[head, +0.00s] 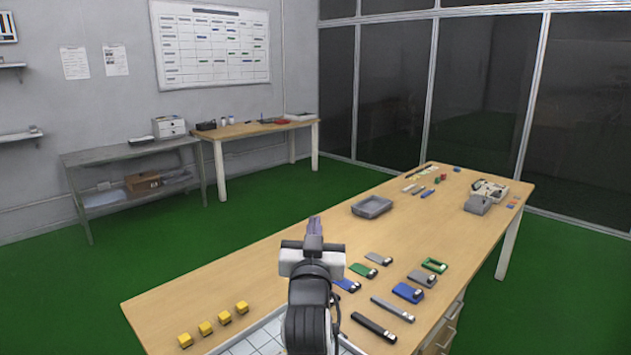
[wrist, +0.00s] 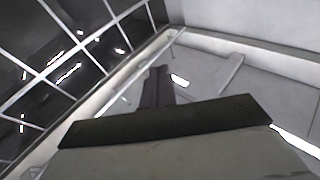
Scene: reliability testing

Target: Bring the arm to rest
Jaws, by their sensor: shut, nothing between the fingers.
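My gripper (head: 315,227) shows in the head view above the near part of the wooden table (head: 240,275), with its fingers pointing up and away from me. The fingers are together with nothing between them. In the wrist view my gripper (wrist: 158,75) also shows shut, set against ceiling, wall and dark glass panels, so it is tilted upward. My arm hides part of the table and part of a white gridded tray (head: 262,338) at the near edge.
Several yellow blocks (head: 205,328) stand at the table's near left. Blue, green, grey and black items (head: 408,291) lie right of my arm. A grey tray (head: 372,206) and a filled bin (head: 487,190) are farther back. Green floor (head: 130,245) is open at left.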

